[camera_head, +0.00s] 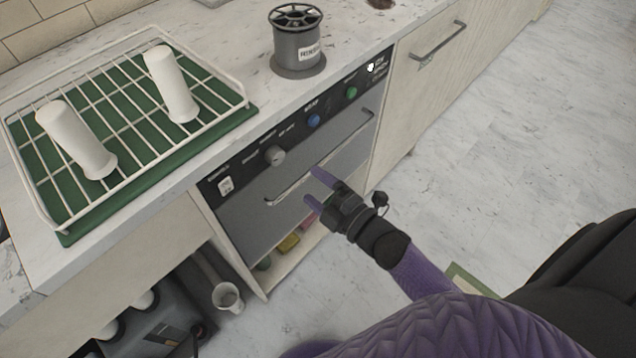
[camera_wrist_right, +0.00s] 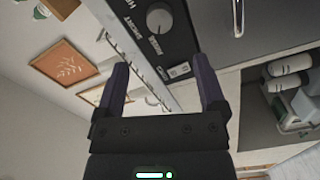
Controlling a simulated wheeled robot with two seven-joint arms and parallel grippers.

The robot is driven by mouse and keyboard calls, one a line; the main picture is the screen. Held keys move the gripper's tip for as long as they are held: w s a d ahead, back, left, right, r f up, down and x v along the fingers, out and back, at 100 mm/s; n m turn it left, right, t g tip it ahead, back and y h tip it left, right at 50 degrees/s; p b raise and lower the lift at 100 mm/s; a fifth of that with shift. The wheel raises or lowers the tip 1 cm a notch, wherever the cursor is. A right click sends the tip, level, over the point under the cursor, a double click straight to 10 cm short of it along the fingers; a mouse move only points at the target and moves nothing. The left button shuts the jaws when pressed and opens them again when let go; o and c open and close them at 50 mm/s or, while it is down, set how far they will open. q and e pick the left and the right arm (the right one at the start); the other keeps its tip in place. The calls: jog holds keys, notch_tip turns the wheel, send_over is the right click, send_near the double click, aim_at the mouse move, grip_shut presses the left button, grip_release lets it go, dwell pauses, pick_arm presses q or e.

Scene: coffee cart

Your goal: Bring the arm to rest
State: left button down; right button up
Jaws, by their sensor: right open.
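My right gripper (camera_head: 315,188) is open and empty in front of the grey appliance (camera_head: 253,218) built in under the counter, close to its handle bar (camera_head: 290,187). I cannot tell whether the fingers touch it. In the right wrist view the two purple fingers of my right gripper (camera_wrist_right: 160,85) stand apart with nothing between them. The appliance's knob (camera_wrist_right: 159,18) and switch show beyond them. My right arm (camera_head: 420,275) comes in from the lower right. My left gripper is not in view.
Two white cups (camera_head: 75,138) (camera_head: 171,83) lie on a white wire rack (camera_head: 120,85) over a green mat (camera_head: 175,150). A grey cylindrical holder (camera_head: 298,40) stands on the counter. A white bin (camera_head: 227,297) is below.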

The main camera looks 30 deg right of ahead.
jog(key=shift+s, duration=0.15)
jog(key=s+d+f+m+g+h, duration=0.2)
jog(key=s+f+m+g+h, duration=0.25)
jog(key=f, duration=0.55)
jog(key=s+d+f+m+g+h, duration=0.1)
jog(key=s+f+m+g, duration=0.2)
jog(key=s+f+m, duration=0.35)
jog(key=s+f+m+g, duration=0.2)
jog(key=s+f+g, duration=0.3)
jog(key=s, duration=0.8)
jog(key=s+d+f+m+g+h, duration=0.1)
jog(key=s+f+g, duration=0.4)
jog(key=s, duration=0.8)
notch_tip(320, 180, down, 2)
jog(key=shift+s+d+m, duration=0.25)
jog(key=shift+m, duration=0.65)
